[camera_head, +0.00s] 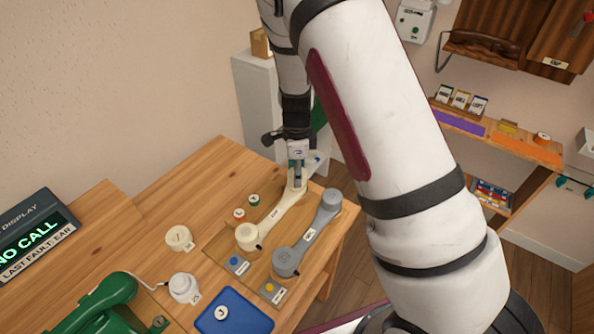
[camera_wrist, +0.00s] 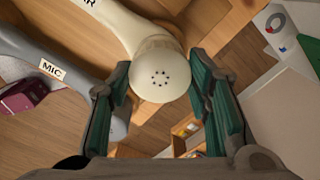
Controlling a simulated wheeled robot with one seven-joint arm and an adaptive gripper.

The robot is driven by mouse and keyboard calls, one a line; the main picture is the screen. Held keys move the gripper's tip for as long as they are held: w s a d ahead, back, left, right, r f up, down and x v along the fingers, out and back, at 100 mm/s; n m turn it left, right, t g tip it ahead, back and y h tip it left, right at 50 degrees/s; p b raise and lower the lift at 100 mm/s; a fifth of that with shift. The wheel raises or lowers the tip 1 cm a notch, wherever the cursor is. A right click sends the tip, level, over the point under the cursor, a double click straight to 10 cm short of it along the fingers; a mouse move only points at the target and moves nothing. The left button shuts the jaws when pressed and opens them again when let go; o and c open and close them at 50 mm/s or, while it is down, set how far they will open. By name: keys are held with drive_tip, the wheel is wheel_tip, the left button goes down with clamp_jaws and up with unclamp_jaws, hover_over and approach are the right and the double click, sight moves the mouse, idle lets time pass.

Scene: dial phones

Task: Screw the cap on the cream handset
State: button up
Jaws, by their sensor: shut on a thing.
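The cream handset (camera_head: 274,213) lies on the wooden bench, its far end under my gripper (camera_head: 297,174). In the wrist view, the handset (camera_wrist: 112,22) ends in a round cream cap (camera_wrist: 162,76) with several small holes. My gripper (camera_wrist: 161,88) has its green-padded fingers on either side of this cap and is shut on it.
A grey handset (camera_head: 308,233) lies close alongside. A blue tray (camera_head: 250,319), a cream disc (camera_head: 178,238) and a green telephone (camera_head: 100,304) are nearer. A display (camera_head: 36,232) reads NO CALL.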

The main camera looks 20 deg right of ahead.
drive_tip(key=shift+f, duration=0.65)
idle(0.3)
drive_tip(key=o, duration=1)
drive_tip(key=shift+c, duration=0.2)
wheel_tip(320, 180, up, 12)
